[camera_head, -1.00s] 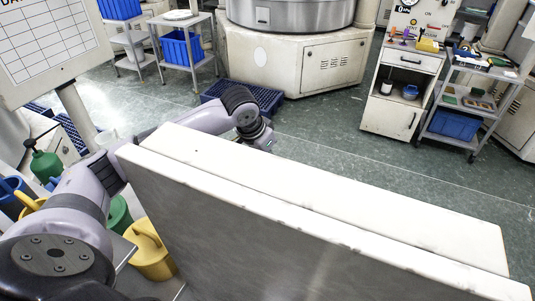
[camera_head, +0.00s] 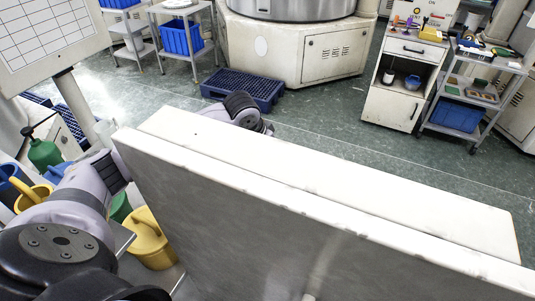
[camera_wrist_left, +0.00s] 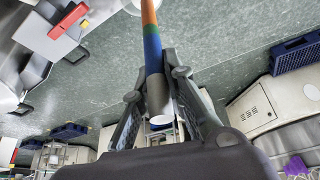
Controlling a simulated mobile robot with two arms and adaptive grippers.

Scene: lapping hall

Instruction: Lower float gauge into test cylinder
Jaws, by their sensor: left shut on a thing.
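In the left wrist view my left gripper (camera_wrist_left: 155,78) is shut on a rod banded in orange, green, blue and white, which looks like the float gauge (camera_wrist_left: 152,50). The rod runs from the top edge of the view down between the fingers, and its white end shows between them. In the head view the gripper and gauge are hidden behind a large pale panel (camera_head: 300,195); only parts of my left arm show. I cannot make out the test cylinder in either view. My right gripper is in neither view.
The tall panel fills the front and middle of the head view. Green and yellow cans (camera_head: 148,238) stand at the left. A blue pallet (camera_head: 245,88) lies by the large machine. A cabinet (camera_head: 400,85) and a trolley (camera_head: 470,95) stand at the right. Green floor between is clear.

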